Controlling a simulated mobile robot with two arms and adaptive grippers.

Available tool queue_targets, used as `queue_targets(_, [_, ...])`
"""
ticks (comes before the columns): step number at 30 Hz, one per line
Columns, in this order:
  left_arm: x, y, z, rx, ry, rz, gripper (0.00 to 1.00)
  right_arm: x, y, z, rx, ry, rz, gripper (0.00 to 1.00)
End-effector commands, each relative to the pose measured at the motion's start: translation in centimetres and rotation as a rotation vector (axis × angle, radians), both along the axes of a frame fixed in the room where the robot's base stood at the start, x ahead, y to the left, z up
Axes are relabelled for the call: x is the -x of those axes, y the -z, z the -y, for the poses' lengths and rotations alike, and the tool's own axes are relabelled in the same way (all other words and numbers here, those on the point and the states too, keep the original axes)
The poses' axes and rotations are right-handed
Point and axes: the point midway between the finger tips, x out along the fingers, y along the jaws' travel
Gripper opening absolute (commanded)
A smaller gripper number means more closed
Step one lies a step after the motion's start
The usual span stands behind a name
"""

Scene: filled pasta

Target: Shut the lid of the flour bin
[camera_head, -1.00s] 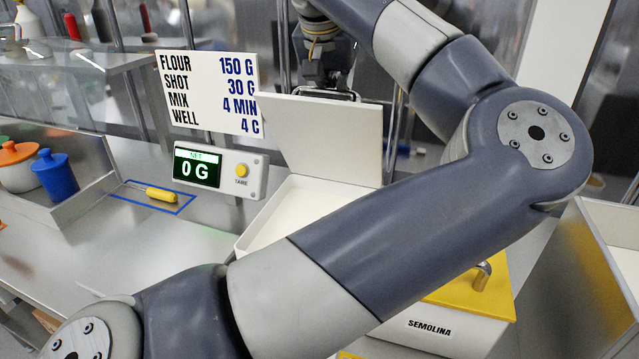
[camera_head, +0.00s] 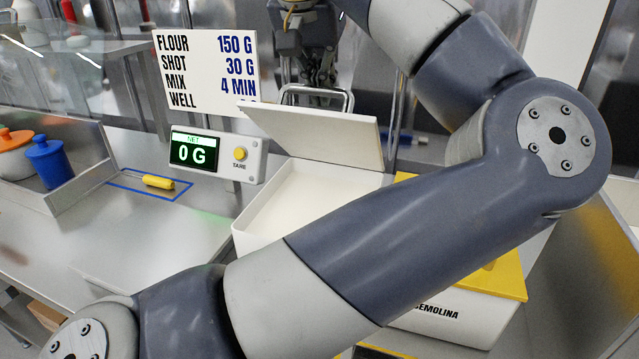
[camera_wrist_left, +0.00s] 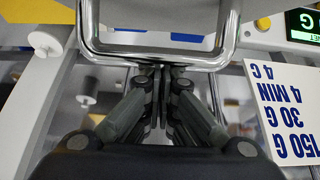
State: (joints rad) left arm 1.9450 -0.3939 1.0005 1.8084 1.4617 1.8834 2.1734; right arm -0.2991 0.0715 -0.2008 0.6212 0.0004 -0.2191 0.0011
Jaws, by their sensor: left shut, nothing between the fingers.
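The flour bin (camera_head: 262,218) is a white box at the middle of the head view, with pale contents showing inside. Its white lid (camera_head: 325,135) is hinged up and leans forward over the opening, partly shut. A metal loop handle (camera_head: 345,100) stands at the lid's far upper edge. My left gripper (camera_head: 320,84) is behind the lid, pointing down at the handle, with closed, empty fingers. In the left wrist view the closed fingertips (camera_wrist_left: 158,68) are at the bar of the metal handle (camera_wrist_left: 228,45); I cannot tell if they touch. My left arm hides the bin's front right part.
A semolina bin with a yellow lid (camera_head: 505,275) stands to the right, partly behind my arm. A scale display (camera_head: 215,154) and a recipe sign (camera_head: 205,72) stand left of the lid. A yellow-handled tool (camera_head: 158,182) lies in a blue outline. The counter at left is mostly clear.

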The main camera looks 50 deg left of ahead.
Motion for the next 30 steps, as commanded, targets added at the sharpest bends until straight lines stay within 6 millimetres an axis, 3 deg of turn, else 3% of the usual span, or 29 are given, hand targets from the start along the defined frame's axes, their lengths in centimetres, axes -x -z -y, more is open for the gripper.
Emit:
queue_targets(1, [-0.3,-0.6,0.7,-0.013,0.016,-0.002,0.00,0.0,-0.4,0.3,0.003,0.001,-0.001,0.33])
queue_targets(9, [-0.4,-3.4,0.7,-0.013,0.016,-0.002,0.00,0.1,-3.1,1.3,0.016,0.002,-0.004,0.33])
queue_targets(22, [-0.4,-7.7,0.7,-0.012,0.017,-0.001,0.00,0.1,-7.1,1.1,0.014,-0.006,-0.003,0.33])
queue_targets(30, [-0.4,-8.2,0.7,-0.011,0.016,-0.001,0.00,0.1,-7.5,0.6,0.007,-0.005,-0.003,0.33])
